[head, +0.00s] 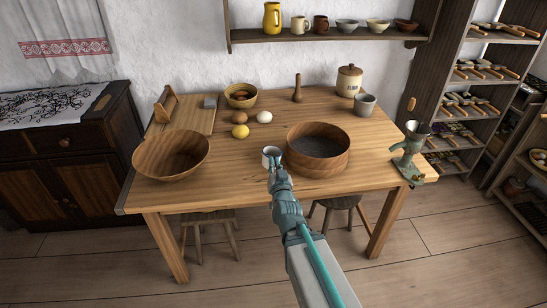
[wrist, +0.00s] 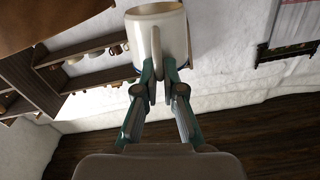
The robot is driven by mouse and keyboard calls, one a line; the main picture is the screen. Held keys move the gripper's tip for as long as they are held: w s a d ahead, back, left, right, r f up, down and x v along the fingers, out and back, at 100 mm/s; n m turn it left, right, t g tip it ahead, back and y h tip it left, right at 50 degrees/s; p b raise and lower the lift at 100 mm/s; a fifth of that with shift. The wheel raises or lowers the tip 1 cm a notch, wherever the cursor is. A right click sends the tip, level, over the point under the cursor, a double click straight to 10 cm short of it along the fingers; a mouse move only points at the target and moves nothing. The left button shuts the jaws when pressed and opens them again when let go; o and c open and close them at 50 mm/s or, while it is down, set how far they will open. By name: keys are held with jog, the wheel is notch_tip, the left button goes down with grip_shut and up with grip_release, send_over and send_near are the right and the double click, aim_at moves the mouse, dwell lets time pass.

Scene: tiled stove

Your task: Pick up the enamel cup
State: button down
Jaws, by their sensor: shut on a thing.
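The white enamel cup (head: 271,153) is near the middle of the wooden table's front part, just left of the round sieve. My gripper (head: 275,163) reaches it from the front. In the wrist view the cup (wrist: 156,38) stands between my fingertips, with its handle facing the camera, and my gripper (wrist: 159,72) is shut on it at the handle.
The round wooden sieve (head: 318,158) is close on the right. A large wooden bowl (head: 171,154) is at the left. Eggs and a lemon (head: 240,131) lie behind. A green grinder (head: 409,160) is clamped at the right edge. The table (head: 235,187) is bare left of the cup.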

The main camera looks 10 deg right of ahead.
jog(key=shift+s+r+p, duration=0.5)
jog(key=shift+p, duration=1.3)
jog(key=shift+s+d+p, duration=0.1)
jog(key=shift+p, duration=0.3)
jog(key=s+p, duration=0.1)
jog(key=p, duration=0.3)
jog(key=s+r+p, duration=0.1)
jog(key=s+p, duration=0.1)
jog(key=p, duration=0.2)
jog(key=shift+s+r, duration=0.1)
jog(key=shift+s, duration=0.05)
jog(key=shift+s+p, duration=0.15)
jog(key=shift+p, duration=0.35)
